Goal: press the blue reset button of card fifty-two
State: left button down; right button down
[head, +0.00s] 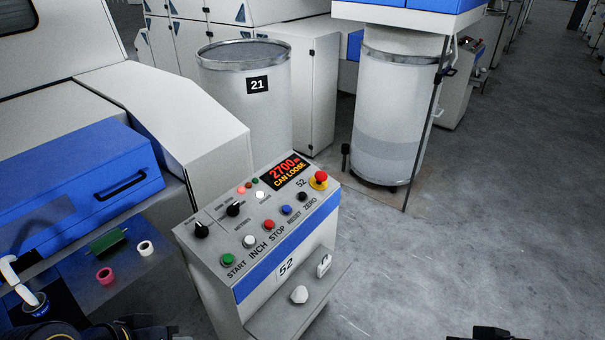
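The control panel (215,235) of card fifty-two stands in the middle of the head view, with "52" on its top and front. Its blue reset button (286,211) sits between the red stop button (268,225) and the black zero button (303,197), and nothing covers it. The lit display (286,172) reads 2700 m and CAN LOOSE in red and yellow. Dark parts of my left gripper (100,331) show at the bottom left edge, and of my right gripper (490,332) at the bottom right edge. Both are well apart from the panel, and their fingers cannot be made out.
A red emergency stop (319,180) on yellow sits at the panel's far corner. Below, a shelf (290,318) holds a white lump and a padlock-like thing. Can 21 (243,105) stands behind the panel, another can (392,120) behind right. The floor at right is clear.

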aim_at(286, 209)
jog(key=i+l, duration=0.25)
jog(key=i, duration=0.2)
jog(key=i+l+u, duration=0.1)
jog(key=i+l, duration=0.2)
jog(key=i, duration=0.1)
